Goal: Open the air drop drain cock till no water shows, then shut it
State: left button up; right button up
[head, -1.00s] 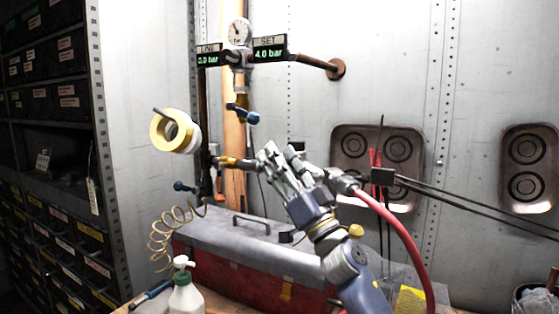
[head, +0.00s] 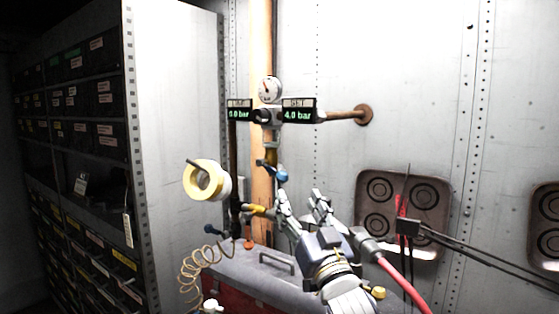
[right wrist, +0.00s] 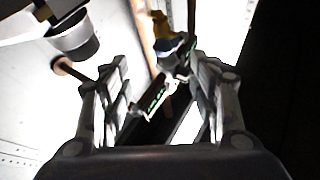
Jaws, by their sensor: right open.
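The air drop is a dark vertical pipe (head: 234,190) with a round gauge (head: 270,90), a LINE display (head: 239,111) and a SET display (head: 299,112) reading 4.0 bar. One blue-handled valve (head: 280,175) sits below the gauge. Another small blue handle (head: 213,230) is low at the pipe's left; I cannot tell for sure which is the drain cock. My right gripper (head: 301,195) is open and empty, right of a brass fitting (head: 257,210). In the right wrist view a blue and yellow fitting (right wrist: 167,45) shows beyond the open fingers. No water is discernible. My left gripper is out of view.
A coiled hose (head: 192,268) hangs at the lower left near a yellow-and-white ring (head: 205,180). A grey-topped red toolbox (head: 240,265) lies below. A red hose (head: 405,290) and dark cables (head: 470,245) run at the right. Drawer shelves (head: 80,150) stand left.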

aim_at(282, 180)
jog(key=shift+n+g, duration=0.4)
jog(key=shift+n, duration=0.1)
jog(key=p+x, duration=0.1)
jog(key=x, duration=0.2)
jog(key=p+x, duration=0.2)
jog(key=x, duration=0.1)
jog(key=a+p+x, duration=0.1)
jog(key=x, duration=0.2)
jog(key=shift+s+r+p, duration=0.15)
jog(key=shift+s+p, duration=0.05)
jog(key=shift+p, duration=0.15)
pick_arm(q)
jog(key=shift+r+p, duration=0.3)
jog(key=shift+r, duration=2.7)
pick_arm(e)
jog(key=shift+x, duration=0.85)
jog(key=shift+d, duration=0.1)
grip_shut()
